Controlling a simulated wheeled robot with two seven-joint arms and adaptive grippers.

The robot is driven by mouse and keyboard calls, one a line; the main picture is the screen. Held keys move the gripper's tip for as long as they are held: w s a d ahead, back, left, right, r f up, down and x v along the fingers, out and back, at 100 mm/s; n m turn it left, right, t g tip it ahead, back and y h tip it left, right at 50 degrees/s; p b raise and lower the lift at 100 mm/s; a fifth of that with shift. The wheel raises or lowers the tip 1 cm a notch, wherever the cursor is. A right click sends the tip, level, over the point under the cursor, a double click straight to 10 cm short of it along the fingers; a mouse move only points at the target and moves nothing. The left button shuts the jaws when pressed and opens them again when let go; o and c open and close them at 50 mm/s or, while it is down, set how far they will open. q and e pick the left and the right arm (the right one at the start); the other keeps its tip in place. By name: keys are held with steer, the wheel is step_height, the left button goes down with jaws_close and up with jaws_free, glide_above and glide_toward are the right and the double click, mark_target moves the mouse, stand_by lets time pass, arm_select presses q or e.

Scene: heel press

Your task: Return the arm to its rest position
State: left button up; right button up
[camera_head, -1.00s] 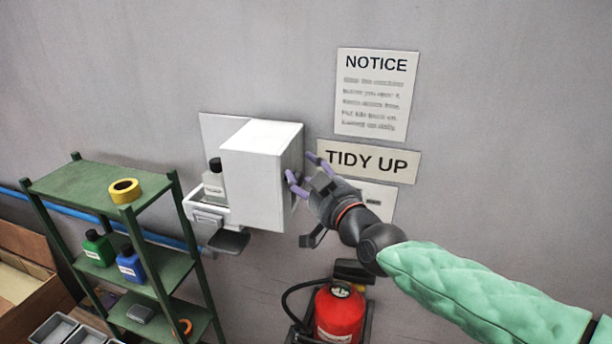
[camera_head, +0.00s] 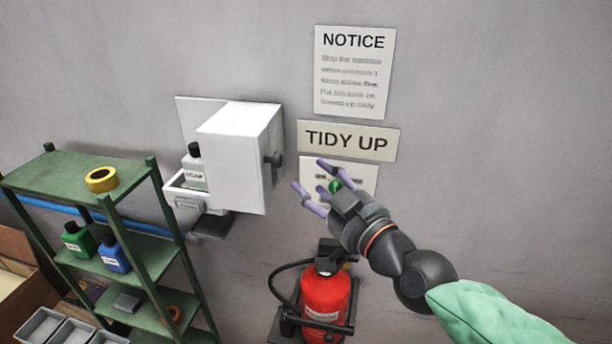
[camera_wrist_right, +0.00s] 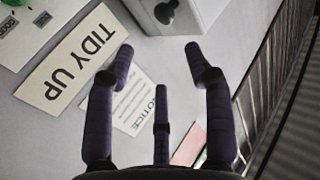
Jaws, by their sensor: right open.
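My right gripper (camera_head: 318,184) has purple fingers and hangs in the air to the right of the white wall dispenser (camera_head: 232,160). It is open and empty, apart from the dispenser's side by a small gap. The dispenser has a dark knob (camera_head: 273,160) on its right side, and a bottle with a black cap (camera_head: 195,168) stands in its open left part. In the right wrist view the fingers (camera_wrist_right: 160,65) are spread, with the dispenser (camera_wrist_right: 200,14) and its dark knob beyond them. My right arm comes in from the lower right in a green sleeve. My left gripper is not in view.
A red fire extinguisher (camera_head: 325,300) stands below the gripper. A green shelf (camera_head: 50,172) at left holds bottles and a yellow tape roll (camera_head: 101,179). The TIDY UP sign (camera_head: 347,141) and NOTICE sheet (camera_head: 352,72) are on the wall. Wall space at right is free.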

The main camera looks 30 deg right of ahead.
steer(key=shift+s, duration=0.45)
steer(key=w+a+f+g+b, duration=0.1)
steer(key=w+a+f+g, duration=0.1)
steer(key=w+f, duration=0.5)
steer(key=w+a+f+g+b, duration=0.1)
steer(key=w+f+g, duration=0.15)
steer(key=f, duration=0.95)
steer(key=a+f+m+g+y+b, duration=0.1)
steer(key=a+f+g, duration=0.15)
steer(key=f, duration=0.95)
steer(key=a+f+g+b, duration=0.1)
steer(key=f+g+b, duration=0.15)
steer(key=f, duration=0.85)
steer(key=s+a+f+g+b, duration=0.1)
steer(key=s+a+f+g, duration=0.1)
steer(key=s+f, duration=0.4)
steer(key=s+a+f+m+g+y+b, duration=0.1)
steer(key=s+a+f+g, duration=0.2)
steer(key=f, duration=1.3)
steer(key=s+a+f+m+g+b, duration=0.1)
steer(key=s+a+f+g, duration=0.2)
steer(key=s+f, duration=0.7)
steer(key=shift+a+f+y+b, duration=0.3)
steer(key=shift+a+f+y, duration=0.15)
steer(key=shift+f, duration=0.3)
